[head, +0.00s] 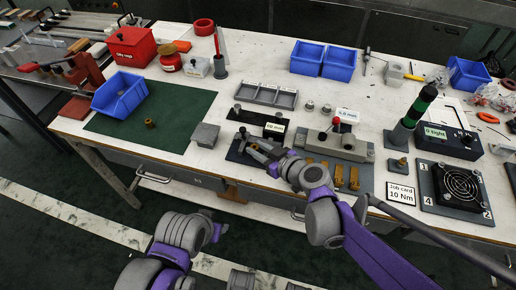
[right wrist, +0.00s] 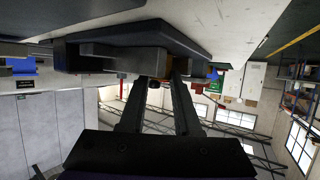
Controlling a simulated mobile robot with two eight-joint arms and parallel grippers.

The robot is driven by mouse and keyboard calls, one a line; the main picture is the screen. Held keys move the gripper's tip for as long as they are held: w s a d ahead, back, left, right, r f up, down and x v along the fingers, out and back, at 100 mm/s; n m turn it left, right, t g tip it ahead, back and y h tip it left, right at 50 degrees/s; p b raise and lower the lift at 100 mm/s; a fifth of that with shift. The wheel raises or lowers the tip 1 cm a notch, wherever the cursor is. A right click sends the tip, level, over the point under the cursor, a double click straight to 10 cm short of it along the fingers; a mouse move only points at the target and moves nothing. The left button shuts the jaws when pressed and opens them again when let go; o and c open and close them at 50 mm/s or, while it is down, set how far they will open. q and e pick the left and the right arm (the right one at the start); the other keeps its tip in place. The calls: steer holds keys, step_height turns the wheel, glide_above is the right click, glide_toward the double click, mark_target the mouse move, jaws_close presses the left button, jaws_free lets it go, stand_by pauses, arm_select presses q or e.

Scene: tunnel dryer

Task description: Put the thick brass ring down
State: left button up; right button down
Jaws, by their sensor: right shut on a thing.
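My right gripper (head: 254,145) reaches in over the dark plate of the fixture labelled 20 mm (head: 240,158). It is shut on a small brass piece, which I take as the thick brass ring; the fingers hide most of it. In the right wrist view the two fingers (right wrist: 160,85) converge on a brownish piece (right wrist: 178,68) just under a dark slab. I cannot tell whether the ring touches the plate. Another small brass ring (head: 150,123) stands on the green mat (head: 175,105).
A grey block (head: 205,137) stands left of the fixture. A grey compartment tray (head: 267,94) lies behind it. A clamp fixture (head: 335,145) with a red knob and brass strips stands to the right. A blue bin (head: 120,95) sits on the mat, whose right part is clear.

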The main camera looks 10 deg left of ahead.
steer(key=shift+f, duration=0.15)
steer(key=c, duration=0.9)
jaws_free()
steer(key=shift+r, duration=0.2)
steer(key=shift+s+d+r, duration=0.1)
steer(key=shift+s+d, duration=0.05)
steer(key=shift+d, duration=0.1)
steer(key=p+v, duration=0.2)
steer(key=v, duration=0.9)
steer(key=shift+s+d+r, duration=0.1)
steer(key=shift+d, duration=0.05)
